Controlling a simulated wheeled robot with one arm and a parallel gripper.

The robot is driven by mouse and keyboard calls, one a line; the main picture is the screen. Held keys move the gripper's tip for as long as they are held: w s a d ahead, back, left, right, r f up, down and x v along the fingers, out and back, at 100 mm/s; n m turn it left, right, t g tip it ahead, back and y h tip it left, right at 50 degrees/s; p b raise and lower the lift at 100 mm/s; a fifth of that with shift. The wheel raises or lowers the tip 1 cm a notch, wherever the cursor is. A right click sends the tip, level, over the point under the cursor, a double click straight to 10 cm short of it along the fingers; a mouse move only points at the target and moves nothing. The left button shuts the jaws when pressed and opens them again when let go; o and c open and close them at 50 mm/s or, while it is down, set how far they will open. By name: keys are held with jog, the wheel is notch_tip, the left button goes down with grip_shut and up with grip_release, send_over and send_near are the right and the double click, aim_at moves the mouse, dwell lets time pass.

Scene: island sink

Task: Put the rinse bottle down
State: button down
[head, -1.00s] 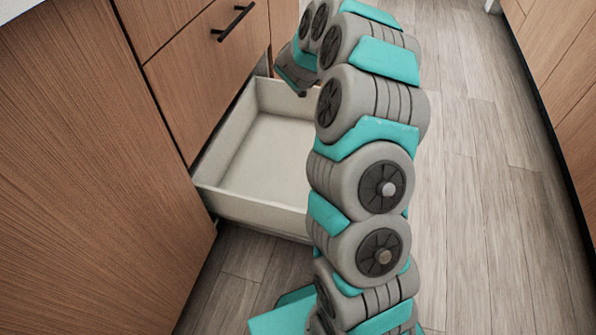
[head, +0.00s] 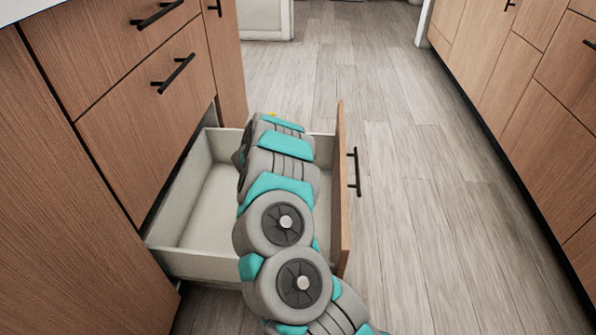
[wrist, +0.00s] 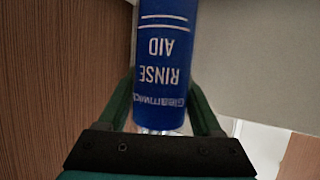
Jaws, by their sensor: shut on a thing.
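The rinse bottle (wrist: 163,55) is blue with white "RINSE AID" lettering, which reads upside down in the wrist view. My gripper (wrist: 163,108) is shut on it, with one green finger on each side near the bottle's lower end in that view. The bottle's upper end runs out of the picture. In the head view my arm reaches over an open, pale drawer (head: 195,205), and its links hide my gripper and the bottle. I cannot tell whether the bottle touches the drawer.
The visible part of the drawer floor looks empty. The drawer front (head: 343,195) with its black handle (head: 355,170) stands right of my arm. Wooden cabinets (head: 155,125) rise on the left, and more (head: 545,120) line the right. The floor (head: 430,200) between is clear.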

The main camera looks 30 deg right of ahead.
jog(key=shift+f+b, duration=0.3)
jog(key=shift+f, duration=1.95)
jog(key=shift+f, duration=0.1)
jog(key=shift+c, duration=0.3)
grip_release()
jog(key=shift+s+a+r, duration=0.1)
jog(key=shift+a+r, duration=0.25)
jog(key=shift+a, duration=0.1)
jog(key=p+v, duration=0.1)
jog(key=v, duration=1)
jog(key=shift+s, duration=0.1)
